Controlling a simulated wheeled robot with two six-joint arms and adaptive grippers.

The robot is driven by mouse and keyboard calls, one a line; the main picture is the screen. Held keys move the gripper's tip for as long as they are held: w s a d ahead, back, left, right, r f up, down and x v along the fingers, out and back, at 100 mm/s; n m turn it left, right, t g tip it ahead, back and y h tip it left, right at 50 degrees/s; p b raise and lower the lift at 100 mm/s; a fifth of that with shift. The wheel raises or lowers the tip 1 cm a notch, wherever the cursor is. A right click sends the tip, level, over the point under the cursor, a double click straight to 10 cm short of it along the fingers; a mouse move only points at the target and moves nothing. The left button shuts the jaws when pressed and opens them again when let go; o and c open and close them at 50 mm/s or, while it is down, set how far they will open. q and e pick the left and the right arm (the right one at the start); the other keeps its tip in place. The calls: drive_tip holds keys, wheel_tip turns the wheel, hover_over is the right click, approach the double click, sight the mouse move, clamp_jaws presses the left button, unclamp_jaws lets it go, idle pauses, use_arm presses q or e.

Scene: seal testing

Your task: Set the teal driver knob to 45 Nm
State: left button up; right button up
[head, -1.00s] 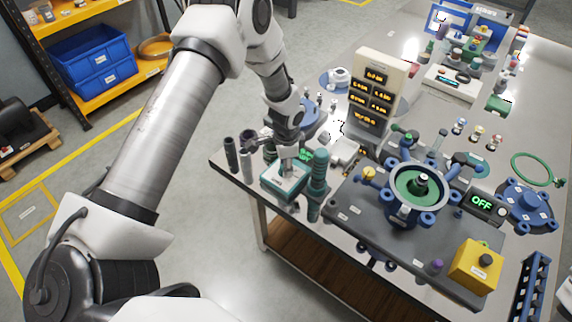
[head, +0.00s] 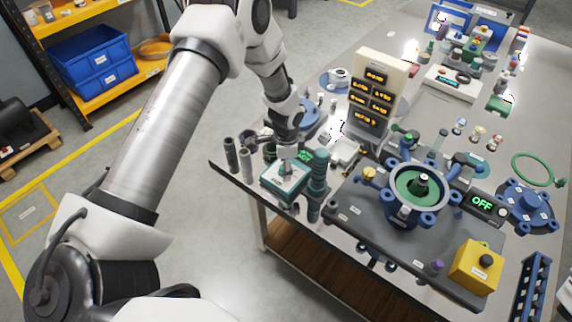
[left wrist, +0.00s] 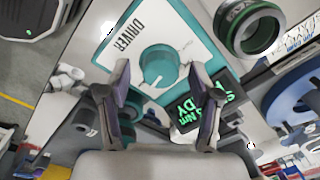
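The driver box (head: 270,188), white-topped with teal sides, stands near the table's left edge in the head view. In the left wrist view its top (left wrist: 190,38) reads DRIVER, and the round teal knob (left wrist: 160,66) shows between my fingers. My left gripper (left wrist: 161,75) is open, with one finger on each side of the knob; a gap shows on both sides. In the head view the gripper (head: 286,160) is above the box and hides the knob. The dark display (left wrist: 208,108) shows green "Nm" and "RDY"; a finger covers part of its number. My right gripper is not in view.
Dark and teal cylinders (head: 318,175) stand close to the box's right. Grey cylinders (head: 231,154) stand at its left. A beige panel with lit readouts (head: 376,90) rises behind. A dark plate (head: 345,210) carries a blue-green fixture (head: 418,190) to the right.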

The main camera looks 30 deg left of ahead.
use_arm(q)
drive_tip(key=shift+r, duration=0.15)
wheel_tip(320, 180, up, 12)
drive_tip(key=shift+s+d, duration=0.15)
drive_tip(key=shift+s, duration=0.05)
idle(1.1)
